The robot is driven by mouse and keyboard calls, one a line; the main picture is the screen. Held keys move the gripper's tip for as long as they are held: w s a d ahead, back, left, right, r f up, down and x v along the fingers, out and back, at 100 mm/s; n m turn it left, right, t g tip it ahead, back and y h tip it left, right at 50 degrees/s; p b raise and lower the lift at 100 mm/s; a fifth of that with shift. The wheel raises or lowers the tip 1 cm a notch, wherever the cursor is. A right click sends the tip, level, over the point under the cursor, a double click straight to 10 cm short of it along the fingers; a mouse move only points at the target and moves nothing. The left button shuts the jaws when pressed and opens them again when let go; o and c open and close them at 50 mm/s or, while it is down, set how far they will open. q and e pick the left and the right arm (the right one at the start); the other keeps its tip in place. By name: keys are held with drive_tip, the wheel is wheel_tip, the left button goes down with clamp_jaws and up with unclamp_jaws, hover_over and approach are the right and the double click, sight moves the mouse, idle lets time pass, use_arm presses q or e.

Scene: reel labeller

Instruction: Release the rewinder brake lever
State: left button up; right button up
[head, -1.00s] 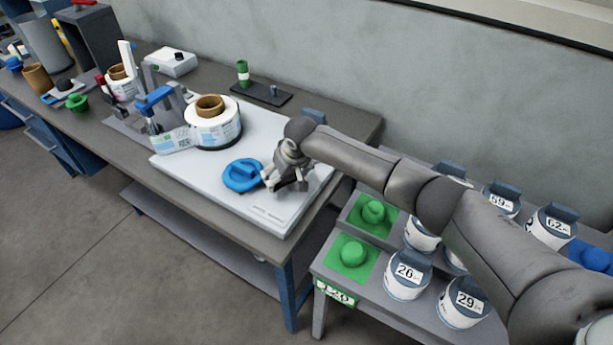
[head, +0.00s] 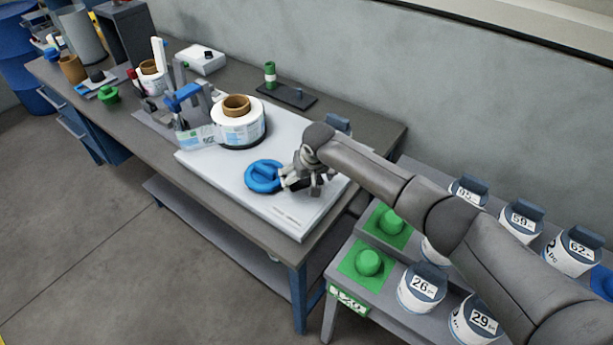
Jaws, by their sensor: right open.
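A white flat machine base (head: 240,185) on the bench carries a large roll of labels (head: 238,130) on a brown core. A round blue part with a raised bar (head: 264,176) lies on the base in front of the roll. A blue lever-like piece (head: 184,96) stands on a bracket left of the roll. A small blue-grey part (head: 337,123) shows at the base's back right, partly hidden by my arm. I cannot tell which of these is the brake lever. My right gripper (head: 291,184) is open and empty, close to the right side of the round blue part; contact is unclear.
A smaller roll (head: 150,75), a white box (head: 202,60) and a dark plate with a green post (head: 270,75) stand on the bench. A grey stepped rack (head: 345,268) with numbered containers and green knobs is at right. The floor at left is clear.

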drive_tip(key=v, duration=1.2)
idle(0.4)
